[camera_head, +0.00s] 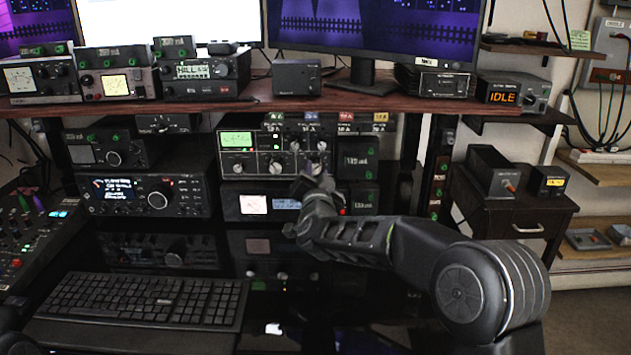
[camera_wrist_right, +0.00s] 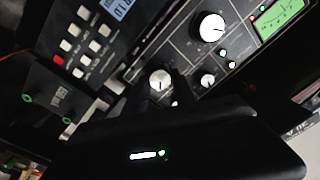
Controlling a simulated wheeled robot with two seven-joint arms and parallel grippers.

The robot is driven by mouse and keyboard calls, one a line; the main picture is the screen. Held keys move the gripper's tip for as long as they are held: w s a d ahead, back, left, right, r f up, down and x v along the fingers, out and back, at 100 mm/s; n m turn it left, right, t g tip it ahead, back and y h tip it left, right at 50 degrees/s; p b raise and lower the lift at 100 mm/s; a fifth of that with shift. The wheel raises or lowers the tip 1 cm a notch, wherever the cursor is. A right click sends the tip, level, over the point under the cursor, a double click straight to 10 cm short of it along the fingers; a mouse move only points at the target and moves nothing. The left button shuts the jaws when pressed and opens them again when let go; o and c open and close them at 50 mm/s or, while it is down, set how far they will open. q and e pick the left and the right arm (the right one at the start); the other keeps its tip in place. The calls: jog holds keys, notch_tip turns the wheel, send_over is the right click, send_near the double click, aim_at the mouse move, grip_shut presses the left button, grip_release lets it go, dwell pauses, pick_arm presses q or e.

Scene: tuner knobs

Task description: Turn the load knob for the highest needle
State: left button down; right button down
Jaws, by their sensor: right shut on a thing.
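The tuner (camera_head: 265,150) is a dark box on the desk, under the shelf. Its lit green meter (camera_head: 237,140) is at the upper left of its face; the needle is too small to read. The meter also shows in the right wrist view (camera_wrist_right: 283,18), at the upper right. Several pale knobs sit on the face; I cannot read which is labelled load. My right gripper (camera_head: 313,178) is at the lower right of the face, shut on a silver knob (camera_wrist_right: 160,80). A larger white knob (camera_wrist_right: 208,27) is apart from it. My left gripper is not in view.
Another radio (camera_head: 255,204) with a white meter sits directly below the tuner. A radio with a large dial (camera_head: 145,193) stands to the left. A keyboard (camera_head: 140,300) lies in front on the dark desk. A shelf (camera_head: 300,104) with more devices overhangs the tuner.

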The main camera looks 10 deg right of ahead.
dwell(0.3)
jog(key=c, duration=1)
grip_release()
jog(key=shift+c, duration=0.2)
jog(key=v, duration=0.8)
jog(key=shift+w+d+f, duration=0.1)
dwell(0.6)
